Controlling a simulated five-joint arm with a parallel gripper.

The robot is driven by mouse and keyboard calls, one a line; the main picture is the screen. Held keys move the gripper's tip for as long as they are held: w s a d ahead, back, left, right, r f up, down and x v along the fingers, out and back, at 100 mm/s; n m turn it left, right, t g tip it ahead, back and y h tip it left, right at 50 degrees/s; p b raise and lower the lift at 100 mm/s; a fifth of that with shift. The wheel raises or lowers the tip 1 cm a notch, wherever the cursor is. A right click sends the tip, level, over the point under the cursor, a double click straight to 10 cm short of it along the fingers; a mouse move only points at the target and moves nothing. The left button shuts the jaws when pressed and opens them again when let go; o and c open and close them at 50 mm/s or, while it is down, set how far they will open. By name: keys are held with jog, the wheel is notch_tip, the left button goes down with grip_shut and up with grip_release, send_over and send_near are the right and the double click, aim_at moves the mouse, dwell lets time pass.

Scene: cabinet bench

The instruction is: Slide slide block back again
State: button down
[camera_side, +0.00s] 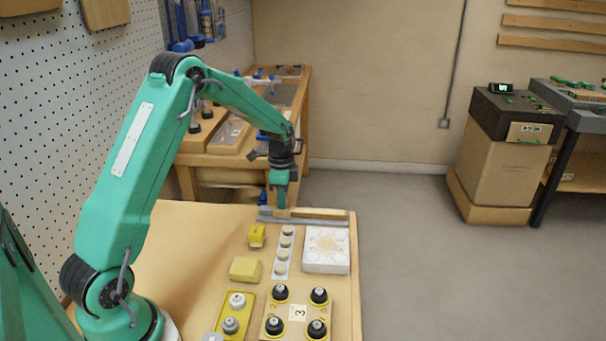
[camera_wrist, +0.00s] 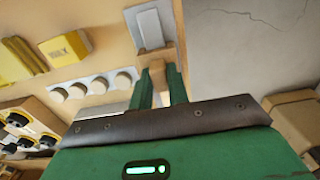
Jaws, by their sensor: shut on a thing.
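The slide block (camera_wrist: 159,56) is a tan wooden piece at the end of a pale grey track (camera_wrist: 150,28) in the wrist view. In the side view the track (camera_side: 330,220) runs along the far edge of the bench. My gripper (camera_side: 280,204) points down at the track's left part, and its fingers hide most of the block there. In the wrist view my gripper (camera_wrist: 160,80) has its two green fingers on either side of the tan block, shut on it. The block's underside and its contact with the track are hidden.
Near the track are a white box (camera_side: 326,250), a strip of round pale knobs (camera_side: 284,252), a small yellow block (camera_side: 257,235) and a larger yellow block (camera_side: 245,269). Black knobs on a panel (camera_side: 298,312) stand in front. Bare bench (camera_side: 195,245) lies to the left.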

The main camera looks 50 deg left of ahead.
aim_at(269, 209)
jog(key=shift+s+a+f, duration=0.3)
jog(key=shift+s+a, duration=0.45)
jog(key=shift+s+a+f, duration=0.3)
jog(key=shift+s+a, duration=0.4)
jog(key=shift+s, duration=0.05)
jog(key=c, duration=1.5)
grip_release()
jog(key=shift+d+r, duration=0.1)
jog(key=shift+d, duration=0.05)
jog(key=shift+r, duration=0.4)
jog(key=shift+w+r, duration=0.2)
jog(key=shift+r, duration=1.65)
notch_tip(269, 209, up, 7)
jog(key=shift+f, duration=0.15)
